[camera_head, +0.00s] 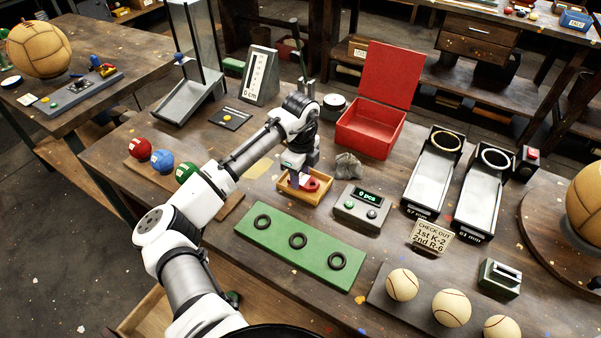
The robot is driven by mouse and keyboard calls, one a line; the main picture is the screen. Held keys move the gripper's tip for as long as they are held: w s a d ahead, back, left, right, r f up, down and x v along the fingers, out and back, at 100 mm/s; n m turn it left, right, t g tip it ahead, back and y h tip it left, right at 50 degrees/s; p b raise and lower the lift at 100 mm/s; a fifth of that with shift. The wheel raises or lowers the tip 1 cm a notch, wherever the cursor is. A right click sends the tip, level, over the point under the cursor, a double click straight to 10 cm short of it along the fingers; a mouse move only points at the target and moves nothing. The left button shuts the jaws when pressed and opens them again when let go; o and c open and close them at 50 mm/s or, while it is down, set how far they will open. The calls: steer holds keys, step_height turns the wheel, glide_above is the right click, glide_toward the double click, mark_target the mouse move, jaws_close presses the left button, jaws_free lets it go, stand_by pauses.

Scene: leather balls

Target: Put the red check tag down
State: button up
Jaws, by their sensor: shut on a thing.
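The red check tag (312,184) shows as a small red piece at a small wooden tray (291,192) near the middle of the workbench. My gripper (299,181) points down over this tray and is shut on the tag. The fingers hide part of the tag. I cannot tell whether the tag touches the tray floor or hangs just above it.
A grey counter box (362,207) and a crumpled grey cloth (348,166) stand right of the tray. An open red box (371,128) is behind. A green board with black rings (298,245) lies in front. Red, blue and green balls (162,161) sit left.

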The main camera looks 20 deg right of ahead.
mark_target(301, 178)
steer(key=o, duration=0.7)
steer(key=shift+f, duration=0.1)
step_height(301, 178, up, 12)
steer(key=shift+r+b, duration=0.2)
steer(key=shift+b, duration=1)
